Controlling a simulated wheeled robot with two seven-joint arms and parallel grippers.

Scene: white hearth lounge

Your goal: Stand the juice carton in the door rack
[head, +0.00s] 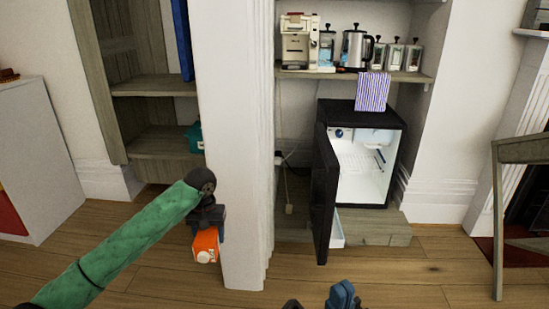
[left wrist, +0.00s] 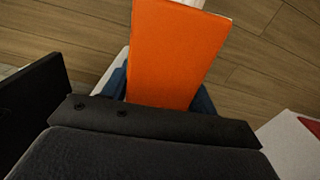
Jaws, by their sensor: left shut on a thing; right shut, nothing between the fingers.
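The orange juice carton (head: 206,245) hangs below my left gripper (head: 207,226), by the foot of the white pillar. My left gripper is shut on it. In the left wrist view the carton (left wrist: 178,55) sits between the blue fingers, its white end pointing away. The small black fridge (head: 385,115) stands open, with a white interior. Its door (head: 323,190) is swung out toward me, and the pale door rack (head: 337,228) shows low on its inner side. Most of the rack is hidden behind the door edge. My right gripper (head: 342,296) is shut and empty at the bottom edge.
The white pillar (head: 236,150) stands between the carton and the fridge. A shelf (head: 400,76) above the fridge holds a coffee machine, kettle and jars. A wooden frame (head: 497,200) stands at right. The floor in front is clear.

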